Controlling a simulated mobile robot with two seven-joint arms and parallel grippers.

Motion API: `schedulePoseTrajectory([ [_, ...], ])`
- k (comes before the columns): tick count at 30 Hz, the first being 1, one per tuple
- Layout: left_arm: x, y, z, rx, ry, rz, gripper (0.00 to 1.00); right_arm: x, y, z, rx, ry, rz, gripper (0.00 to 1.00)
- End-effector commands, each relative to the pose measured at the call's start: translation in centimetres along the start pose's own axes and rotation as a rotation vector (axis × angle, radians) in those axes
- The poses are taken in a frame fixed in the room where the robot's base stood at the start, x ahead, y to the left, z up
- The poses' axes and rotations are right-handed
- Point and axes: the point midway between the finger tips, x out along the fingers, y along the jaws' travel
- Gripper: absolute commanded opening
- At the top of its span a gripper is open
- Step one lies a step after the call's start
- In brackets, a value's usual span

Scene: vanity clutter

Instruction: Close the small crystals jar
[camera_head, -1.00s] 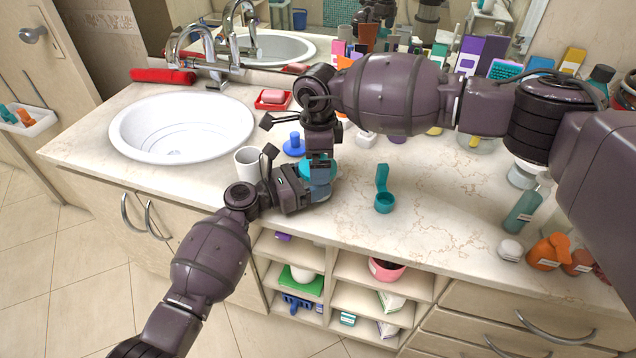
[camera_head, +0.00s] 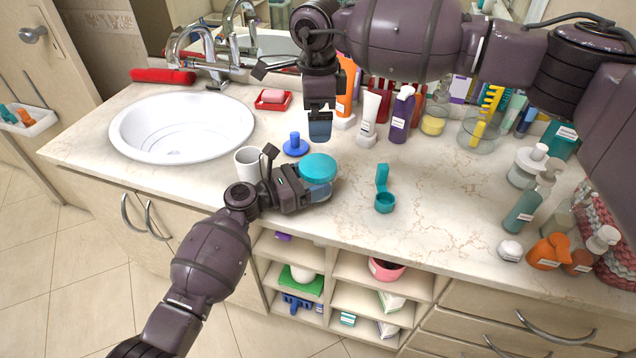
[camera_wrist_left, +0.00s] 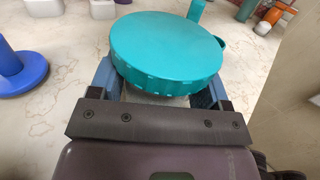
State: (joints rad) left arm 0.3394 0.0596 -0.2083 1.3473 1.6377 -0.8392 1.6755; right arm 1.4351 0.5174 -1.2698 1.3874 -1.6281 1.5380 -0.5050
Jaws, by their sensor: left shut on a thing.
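The small crystals jar (camera_head: 319,190) stands upright near the counter's front edge with a round teal lid (camera_head: 318,168) on its top. In the left wrist view the lid (camera_wrist_left: 166,50) looks level and covers the jar's mouth; whether it is screwed tight I cannot tell. My left gripper (camera_head: 312,188) is shut on the jar's body from the left, and its fingers (camera_wrist_left: 158,88) show on both sides below the lid. My right gripper (camera_head: 319,132) hangs above and behind the jar, pointing down, apart from the lid. Its finger opening is not clear.
A white cup (camera_head: 248,163) and a blue stand (camera_head: 295,146) are left of the jar. A teal open-lidded container (camera_head: 384,200) is to the right. Bottles and a purple dispenser (camera_head: 401,115) stand behind. The counter's right middle (camera_head: 440,190) is clear.

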Motion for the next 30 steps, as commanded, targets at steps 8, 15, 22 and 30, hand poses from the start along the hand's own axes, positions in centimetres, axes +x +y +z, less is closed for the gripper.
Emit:
schedulePoseTrajectory([
  [8,0.0,0.0,0.0,0.0,0.0,0.0,1.0,0.0,0.0,0.0,0.0,0.0,0.0,1.0],
  [15,-0.2,0.0,0.0,0.0,0.0,0.0,1.0,0.0,0.0,0.0,0.0,0.0,0.0,1.0],
  [22,-3.1,0.0,-0.1,0.001,0.001,0.002,1.0,0.1,0.0,0.0,0.0,0.0,0.0,1.0],
  [30,-7.9,0.0,-0.1,0.001,0.001,0.001,1.0,0.4,0.0,0.0,0.0,0.0,0.001,1.0],
])
